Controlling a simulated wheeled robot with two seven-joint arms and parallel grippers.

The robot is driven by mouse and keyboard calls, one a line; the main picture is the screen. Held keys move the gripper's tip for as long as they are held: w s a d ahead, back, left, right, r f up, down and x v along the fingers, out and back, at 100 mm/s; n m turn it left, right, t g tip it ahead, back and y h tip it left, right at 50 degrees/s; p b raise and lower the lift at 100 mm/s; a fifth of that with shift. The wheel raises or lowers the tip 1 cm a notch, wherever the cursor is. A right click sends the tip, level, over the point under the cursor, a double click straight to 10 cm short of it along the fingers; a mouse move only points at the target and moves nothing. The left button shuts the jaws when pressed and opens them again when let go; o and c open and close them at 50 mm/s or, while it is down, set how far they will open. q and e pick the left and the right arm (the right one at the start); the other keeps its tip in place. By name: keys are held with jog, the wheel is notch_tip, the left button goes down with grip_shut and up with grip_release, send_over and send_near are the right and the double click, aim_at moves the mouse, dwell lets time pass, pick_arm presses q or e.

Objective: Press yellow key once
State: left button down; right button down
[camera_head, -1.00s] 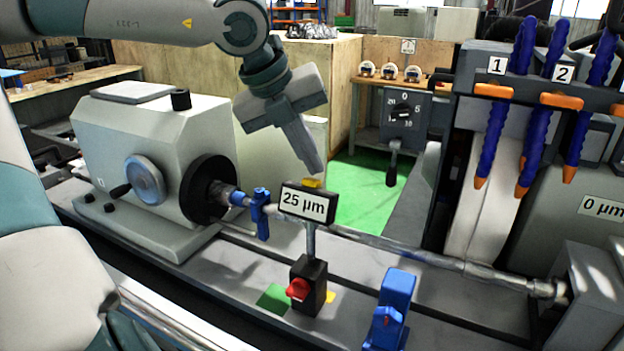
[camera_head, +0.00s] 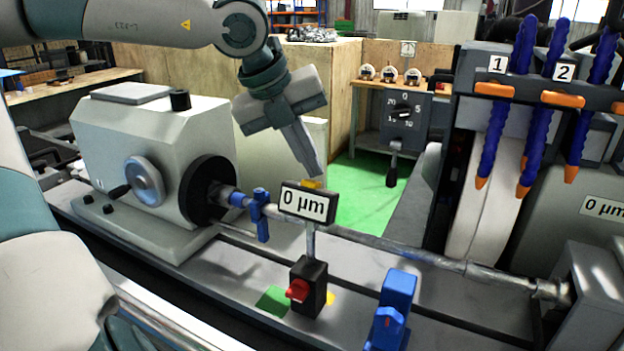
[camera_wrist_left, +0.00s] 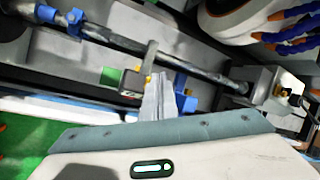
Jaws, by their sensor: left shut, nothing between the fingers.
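The yellow key (camera_head: 311,184) sits on top of a small black display (camera_head: 307,204) on a post, which reads "0 µm". My left gripper (camera_head: 316,172) is shut and empty, pointing down with its fingertips right at the key. I cannot tell whether they touch it or stand just above it. In the left wrist view the closed fingers (camera_wrist_left: 160,82) reach toward the display, with a bit of yellow (camera_wrist_left: 148,78) beside their tips. My right gripper is not in view.
The display stands on a black base with a red knob (camera_head: 298,290). A blue clamp (camera_head: 259,213) is on the shaft at left, and a blue device (camera_head: 391,310) stands at front right. The metal shaft (camera_head: 400,251) runs behind the post. Blue coolant hoses (camera_head: 495,135) hang at right.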

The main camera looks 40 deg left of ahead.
pick_arm(q)
jog(key=shift+f, duration=0.1)
dwell(0.6)
jog(key=shift+w+a+r, duration=0.1)
jog(key=shift+w+r, duration=0.2)
jog(key=shift+r, duration=0.55)
jog(key=shift+w+a+r+p, duration=0.1)
jog(key=shift+w+r+p, duration=0.3)
jog(key=shift+r, duration=0.35)
jog(key=shift+w+a+r+p, duration=0.1)
jog(key=shift+w+r+p, duration=0.1)
jog(key=shift+r+p, duration=0.45)
jog(key=shift+w+a+r+p, duration=0.1)
jog(key=shift+w+r+p, duration=0.2)
jog(key=shift+r, duration=0.6)
